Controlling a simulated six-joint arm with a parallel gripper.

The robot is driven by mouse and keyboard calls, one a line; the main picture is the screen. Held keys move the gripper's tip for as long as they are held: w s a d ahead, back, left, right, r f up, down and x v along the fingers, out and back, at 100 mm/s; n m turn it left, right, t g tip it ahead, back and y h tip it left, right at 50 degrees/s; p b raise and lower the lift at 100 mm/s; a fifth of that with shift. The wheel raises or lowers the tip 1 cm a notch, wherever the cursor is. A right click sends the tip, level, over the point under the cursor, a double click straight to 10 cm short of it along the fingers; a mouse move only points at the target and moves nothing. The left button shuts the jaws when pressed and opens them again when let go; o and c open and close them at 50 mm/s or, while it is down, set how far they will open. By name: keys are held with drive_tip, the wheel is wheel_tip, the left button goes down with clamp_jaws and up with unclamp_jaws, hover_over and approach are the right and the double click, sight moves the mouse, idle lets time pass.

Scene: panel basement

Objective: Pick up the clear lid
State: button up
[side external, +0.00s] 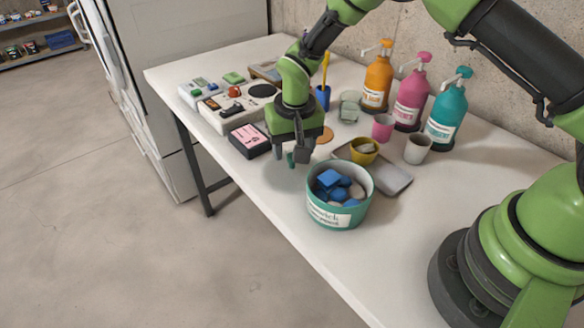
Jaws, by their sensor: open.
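My gripper (291,157) is open and points down over the front edge area of the white table (446,226), left of the teal tub. A small teal-green thing (290,160) shows between its fingers; I cannot tell what it is or whether it touches them. A pale, see-through greenish piece (349,107) stands behind and right of my gripper, near the orange bottle. It may be the clear lid, but it is too small to be sure. No other clear lid can be made out.
The teal tub (337,217) holds blue and grey pieces. A grey tray (397,182), a yellow bowl (364,158), a pink cup (382,128) and a white cup (418,149) stand right. Pump bottles (411,98) line the wall. A pink-topped box (250,140) lies left.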

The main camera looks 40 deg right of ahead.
sight(292, 164)
drive_tip(key=f, duration=0.3)
drive_tip(key=shift+w+f, duration=0.2)
drive_tip(key=shift+c, duration=0.5)
clamp_jaws()
drive_tip(key=shift+r, duration=0.1)
